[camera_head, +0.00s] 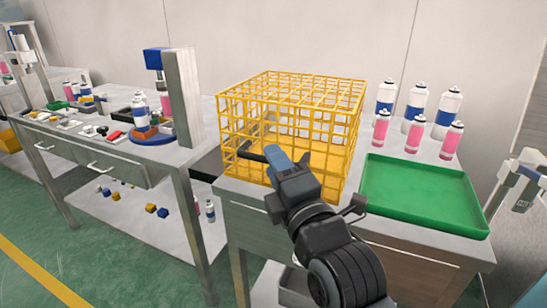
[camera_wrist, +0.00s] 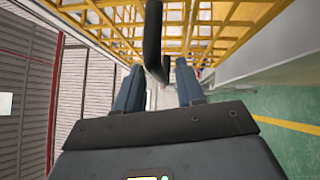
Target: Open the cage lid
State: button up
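The yellow wire cage (camera_head: 262,85) stands on the middle bench, with its grid top lying flat and closed. A dark bar handle (camera_head: 252,157) sticks out at the cage's front; it also shows in the wrist view (camera_wrist: 152,40). My gripper (camera_head: 276,157) is at the cage front, beside the handle. In the wrist view my gripper (camera_wrist: 158,80) has its two blue-grey fingers spread, with the handle's end between them and visible gaps on both sides. I cannot tell whether the handle touches a finger. The handle's join to the cage is not clear.
A green tray (camera_head: 425,194) lies right of the cage. Several spray cans (camera_head: 415,105) stand behind the tray. A left bench carries a crimping column (camera_head: 183,95) and a blue round base (camera_head: 152,137) with cans. Green floor (camera_head: 130,265) lies in front.

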jog(key=shift+x, duration=0.95)
grip_shut()
